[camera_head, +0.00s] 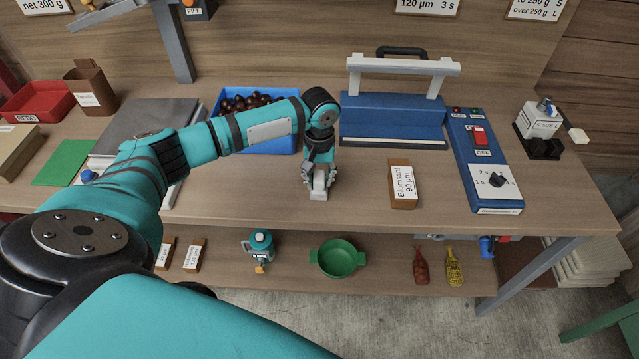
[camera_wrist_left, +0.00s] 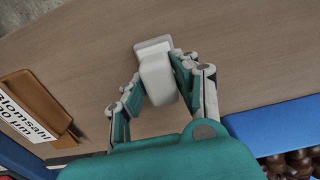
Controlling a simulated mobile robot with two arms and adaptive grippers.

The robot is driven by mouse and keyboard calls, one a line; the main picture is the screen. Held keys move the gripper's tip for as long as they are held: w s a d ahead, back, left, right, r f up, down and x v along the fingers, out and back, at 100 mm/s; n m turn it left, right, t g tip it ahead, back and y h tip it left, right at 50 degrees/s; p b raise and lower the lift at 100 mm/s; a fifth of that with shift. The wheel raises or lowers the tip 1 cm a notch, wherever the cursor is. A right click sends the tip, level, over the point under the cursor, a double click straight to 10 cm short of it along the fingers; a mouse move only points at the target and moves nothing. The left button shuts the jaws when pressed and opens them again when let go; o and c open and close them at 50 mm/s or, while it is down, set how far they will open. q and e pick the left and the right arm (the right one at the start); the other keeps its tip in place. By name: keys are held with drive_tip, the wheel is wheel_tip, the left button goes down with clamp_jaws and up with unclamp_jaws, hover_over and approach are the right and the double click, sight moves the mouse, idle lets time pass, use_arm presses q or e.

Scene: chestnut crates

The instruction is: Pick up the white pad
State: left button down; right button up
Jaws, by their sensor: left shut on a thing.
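The white pad (camera_head: 318,195), a small white block with a wider flat end, is between the fingers of my left gripper (camera_head: 319,180). In the left wrist view the white pad (camera_wrist_left: 158,78) sits between the two fingers of the left gripper (camera_wrist_left: 160,75), which are shut on its narrower part, and its wide end sticks out beyond them. It is at the front middle of the bench (camera_head: 260,195). I cannot tell whether it touches the bench top. My right gripper is not in view.
A brown labelled box (camera_head: 403,186) stands to the right. A blue chestnut crate (camera_head: 287,145) and a blue sealer (camera_head: 392,118) stand behind, a control box (camera_head: 484,165) farther right. The bench front edge is near. A green bowl (camera_head: 338,260) stands on the lower shelf.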

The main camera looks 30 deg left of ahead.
sight(318, 176)
use_arm(q)
drive_tip(key=shift+r, duration=0.15)
drive_tip(key=shift+r, duration=0.25)
wheel_tip(318, 176, up, 3)
drive_tip(key=shift+s+a+f+b, duration=0.15)
drive_tip(key=shift+b, duration=0.45)
drive_tip(key=s+a, duration=0.2)
drive_tip(key=s, duration=0.2)
drive_tip(key=s+a+b, duration=0.1)
drive_tip(key=s+a, duration=0.1)
drive_tip(key=s, duration=0.2)
drive_tip(key=s+a+r+b, duration=0.1)
drive_tip(key=s+a, duration=0.1)
drive_tip(key=s, duration=0.2)
drive_tip(key=shift+s+a+r, duration=0.1)
drive_tip(key=shift+s+a, duration=0.05)
drive_tip(key=shift+a, duration=0.2)
drive_tip(key=shift+s+a+r+b, duration=0.1)
drive_tip(key=shift+s+a+b, duration=0.1)
drive_tip(key=shift+s, duration=0.2)
drive_tip(key=shift+s+a+r+b, duration=0.1)
drive_tip(key=shift+s+b, duration=0.05)
drive_tip(key=shift+s, duration=0.2)
